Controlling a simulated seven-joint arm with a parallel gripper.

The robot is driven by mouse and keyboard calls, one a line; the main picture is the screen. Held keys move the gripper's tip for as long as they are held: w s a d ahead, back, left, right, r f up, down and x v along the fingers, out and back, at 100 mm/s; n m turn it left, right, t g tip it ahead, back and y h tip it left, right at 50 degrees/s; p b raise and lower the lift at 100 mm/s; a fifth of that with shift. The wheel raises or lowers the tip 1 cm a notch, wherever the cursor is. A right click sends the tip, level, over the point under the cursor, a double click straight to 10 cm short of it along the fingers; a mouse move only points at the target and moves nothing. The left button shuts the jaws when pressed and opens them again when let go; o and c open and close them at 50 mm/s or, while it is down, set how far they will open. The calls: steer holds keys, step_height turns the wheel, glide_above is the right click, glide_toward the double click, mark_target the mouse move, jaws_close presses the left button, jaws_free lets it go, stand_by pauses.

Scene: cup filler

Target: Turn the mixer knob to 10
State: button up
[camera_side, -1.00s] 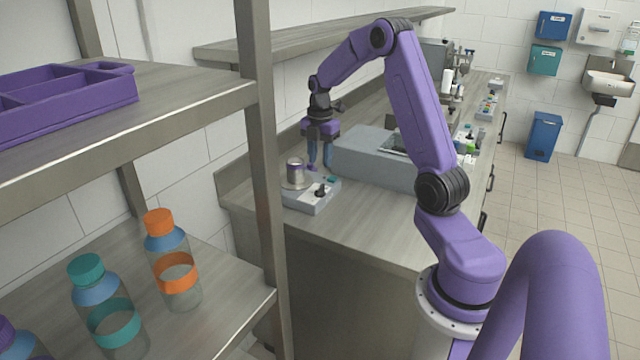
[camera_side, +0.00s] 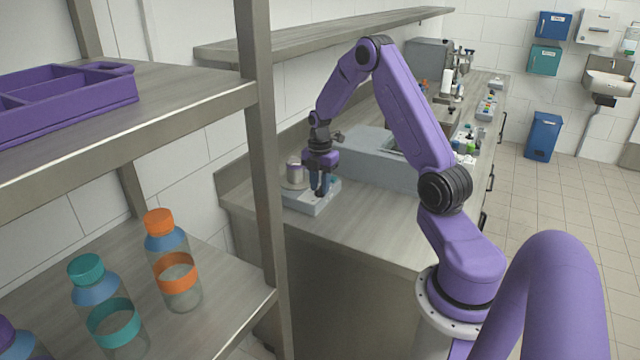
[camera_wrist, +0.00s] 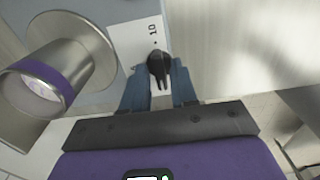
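The mixer (camera_side: 305,204) is a small grey-white box on the bench with a round plate and a metal cup (camera_side: 293,172) on it. Its black knob (camera_wrist: 157,66) shows in the wrist view, beside a white label (camera_wrist: 147,30) reading 10 with dots. My gripper (camera_side: 322,192) points down at the mixer's front right and hides the knob in the side view. In the wrist view its two blue fingers (camera_wrist: 159,78) stand on either side of the knob, apart from each other. Whether they touch the knob is hard to tell.
The metal cup with a purple band (camera_wrist: 50,77) stands close left of my fingers in the wrist view. A large grey machine (camera_side: 375,160) is right behind the mixer. The bench front (camera_side: 350,225) is clear. A shelf post (camera_side: 262,150) stands in the foreground.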

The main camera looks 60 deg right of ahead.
jaws_close()
